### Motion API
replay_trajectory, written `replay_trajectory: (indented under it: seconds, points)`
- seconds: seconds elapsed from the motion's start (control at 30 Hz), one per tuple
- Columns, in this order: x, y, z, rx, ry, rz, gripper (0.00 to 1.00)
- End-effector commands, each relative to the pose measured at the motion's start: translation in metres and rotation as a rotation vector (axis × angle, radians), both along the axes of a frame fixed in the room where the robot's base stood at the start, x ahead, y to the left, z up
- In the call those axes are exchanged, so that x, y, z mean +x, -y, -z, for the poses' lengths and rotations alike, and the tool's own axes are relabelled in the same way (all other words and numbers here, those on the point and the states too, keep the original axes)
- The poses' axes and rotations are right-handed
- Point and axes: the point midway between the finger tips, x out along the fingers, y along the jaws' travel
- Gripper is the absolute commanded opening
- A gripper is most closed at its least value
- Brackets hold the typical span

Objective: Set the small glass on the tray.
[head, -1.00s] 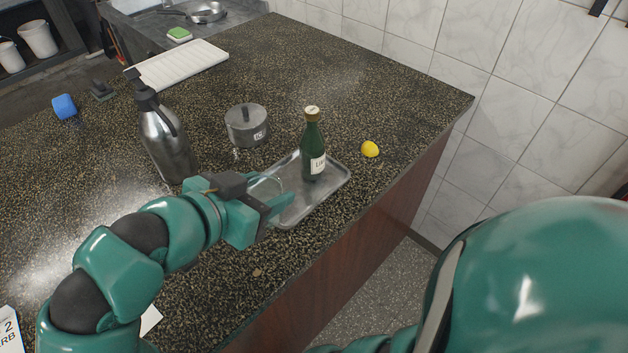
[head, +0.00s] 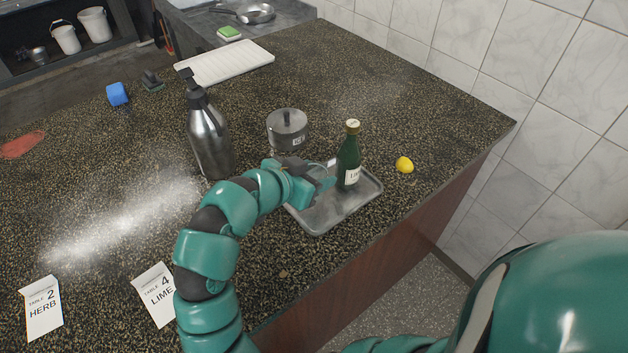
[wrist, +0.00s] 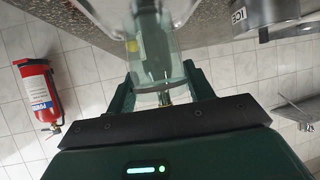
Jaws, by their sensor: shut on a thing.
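The small clear glass (wrist: 157,75) is between the fingers of my gripper (wrist: 160,84) in the wrist view, which is shut on it. In the head view my gripper (head: 318,182) is over the back left part of the grey metal tray (head: 325,218), and the arm and gripper mostly hide the glass. I cannot tell whether the glass touches the tray. A dark green bottle with a white label (head: 348,168) stands upright on the tray, just right of my gripper. It also shows behind the glass in the wrist view.
A metal ice pot (head: 287,132) stands behind the tray, and a steel pump flask (head: 210,140) stands to the left. A yellow lemon (head: 404,165) lies right of the tray. Cards marked HERB (head: 42,308) and LIME (head: 156,293) lie at front left. The tray's front part is clear.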

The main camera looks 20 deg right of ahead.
Motion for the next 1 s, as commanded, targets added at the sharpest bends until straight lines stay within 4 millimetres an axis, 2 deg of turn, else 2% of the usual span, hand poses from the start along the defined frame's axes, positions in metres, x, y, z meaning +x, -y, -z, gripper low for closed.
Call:
replay_trajectory:
  seconds: [0.23, 0.5, 0.97, 1.0]
  points:
    - [0.010, 0.006, 0.014, -0.001, -0.003, -0.001, 0.28]
    - [0.009, 0.005, 0.040, -0.002, -0.005, -0.002, 0.28]
    - [0.009, 0.005, 0.047, -0.002, 0.001, -0.001, 0.28]
    - [0.009, 0.004, 0.047, -0.001, 0.001, -0.002, 0.54]
